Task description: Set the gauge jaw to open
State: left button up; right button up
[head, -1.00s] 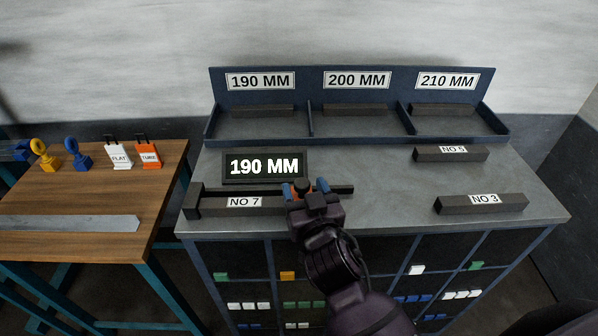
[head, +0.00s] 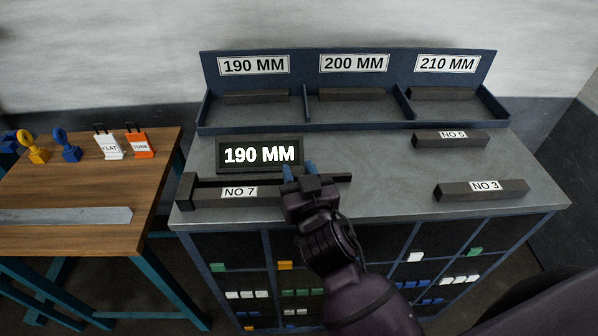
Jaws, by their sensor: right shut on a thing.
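The length gauge lies at the front left of the grey bench top, with a dark end block (head: 186,190) at its left and a dark rail (head: 338,178). Its display (head: 261,155) reads 190 MM. A dark bar marked NO 7 (head: 238,192) lies along the gauge. My right gripper (head: 299,171) is at the bar's right end, its blue fingers shut on the gauge jaw. The gripper hides the jaw, so the gap between jaw and bar cannot be seen. My left gripper is not in view.
Bars NO 5 (head: 451,140) and NO 3 (head: 482,190) lie at the right of the bench. A blue rack (head: 349,124) with bays marked 190, 200 and 210 MM stands behind, a dark bar in each. A wooden table (head: 70,190) with tags and a metal strip stands left.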

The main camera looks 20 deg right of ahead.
jog(key=shift+d, duration=0.1)
grip_shut()
jog(key=d+p, duration=0.1)
jog(key=d, duration=0.1)
jog(key=s+d+p, duration=0.1)
jog(key=d, duration=0.1)
jog(key=s+d+p, duration=0.1)
jog(key=d, duration=0.1)
jog(key=shift+d+r, duration=0.15)
jog(key=shift+d, duration=0.2)
jog(key=o, duration=0.8)
grip_release()
jog(key=shift+d, duration=0.15)
jog(key=o, duration=0.3)
jog(key=shift+d, duration=0.1)
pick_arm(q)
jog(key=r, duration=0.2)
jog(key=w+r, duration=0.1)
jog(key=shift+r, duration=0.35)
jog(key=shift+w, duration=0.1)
